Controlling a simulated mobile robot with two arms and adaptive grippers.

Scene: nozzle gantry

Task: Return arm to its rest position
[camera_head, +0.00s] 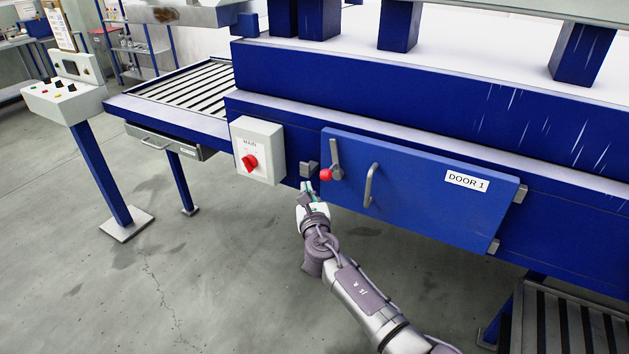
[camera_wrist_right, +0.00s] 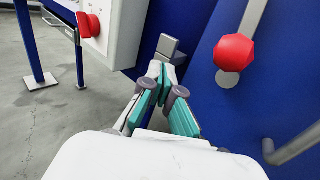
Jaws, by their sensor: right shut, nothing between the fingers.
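My right arm (camera_head: 365,305) reaches up from the bottom of the head view toward the blue machine. My right gripper (camera_head: 308,186) is shut and empty, just left of the red-knobbed door lever (camera_head: 326,174) and below a small grey latch block (camera_head: 309,169). In the right wrist view the gripper's fingertips (camera_wrist_right: 163,72) are together, close in front of the latch block (camera_wrist_right: 170,46); I cannot tell whether they touch it. The red knob (camera_wrist_right: 234,53) is to the right, apart from the fingers. My left gripper is not in view.
The blue panel marked DOOR 1 (camera_head: 430,192) has a grey handle (camera_head: 371,185) and lies flat against the machine. A MAIN switch box (camera_head: 258,151) is to the left. A control pedestal (camera_head: 66,98) stands farther left. The floor (camera_head: 190,275) at lower left is clear.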

